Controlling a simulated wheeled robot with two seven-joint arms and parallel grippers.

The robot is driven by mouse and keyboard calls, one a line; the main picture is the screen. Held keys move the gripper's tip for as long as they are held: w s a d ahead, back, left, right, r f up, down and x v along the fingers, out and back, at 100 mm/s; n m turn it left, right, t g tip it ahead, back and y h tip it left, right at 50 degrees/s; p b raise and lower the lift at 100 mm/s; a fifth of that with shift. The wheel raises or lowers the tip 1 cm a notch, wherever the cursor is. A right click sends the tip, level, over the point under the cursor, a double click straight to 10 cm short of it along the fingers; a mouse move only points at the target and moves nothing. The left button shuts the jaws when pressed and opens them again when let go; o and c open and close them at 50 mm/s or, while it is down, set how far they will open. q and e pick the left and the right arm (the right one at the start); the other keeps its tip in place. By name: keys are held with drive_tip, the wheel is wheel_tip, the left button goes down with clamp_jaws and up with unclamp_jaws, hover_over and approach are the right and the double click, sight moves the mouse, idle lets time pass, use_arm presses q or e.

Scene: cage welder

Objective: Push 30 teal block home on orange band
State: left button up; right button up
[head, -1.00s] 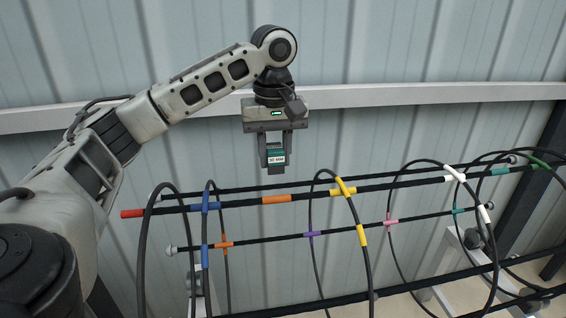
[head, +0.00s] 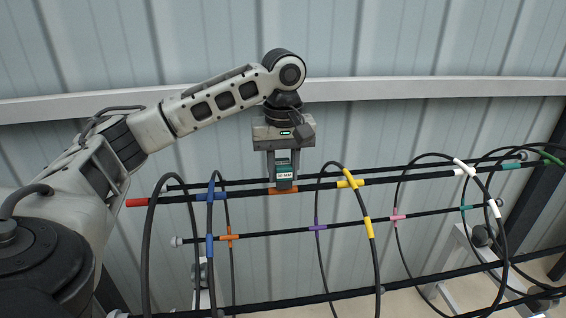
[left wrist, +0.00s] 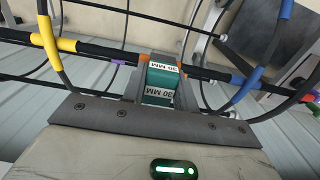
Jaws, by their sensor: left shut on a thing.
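My left gripper (head: 283,180) is shut on the teal block (head: 283,163), which carries a white label. In the left wrist view the block (left wrist: 161,82) sits between the two fingers and its label reads 30 MM. The orange band (head: 283,190) is on the upper front bar, directly under the block and fingertips, and is partly covered by them. The block's lower end is at or very near the band; I cannot tell whether they touch. My right gripper is out of view.
Black hoops and long bars form the cage. A blue band (head: 211,196) is left of the gripper, a yellow band (head: 351,181) right of it. A red bar end (head: 137,202) lies far left. A corrugated wall with a pale rail (head: 420,90) stands behind.

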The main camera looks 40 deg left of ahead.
sight(283, 164)
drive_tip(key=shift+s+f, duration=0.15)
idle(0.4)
use_arm(q)
drive_tip(key=shift+p, duration=0.75)
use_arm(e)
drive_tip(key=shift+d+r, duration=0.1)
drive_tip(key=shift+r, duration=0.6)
use_arm(q)
drive_tip(key=shift+f, duration=0.95)
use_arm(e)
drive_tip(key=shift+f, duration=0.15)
use_arm(q)
drive_tip(key=o, duration=1)
drive_tip(key=shift+f, duration=0.1)
drive_tip(key=shift+r, duration=0.3)
wheel_tip(283, 164, up, 16)
drive_tip(key=shift+s+d+f, duration=0.1)
drive_tip(key=shift+d+f, duration=0.05)
drive_tip(key=shift+f, duration=0.1)
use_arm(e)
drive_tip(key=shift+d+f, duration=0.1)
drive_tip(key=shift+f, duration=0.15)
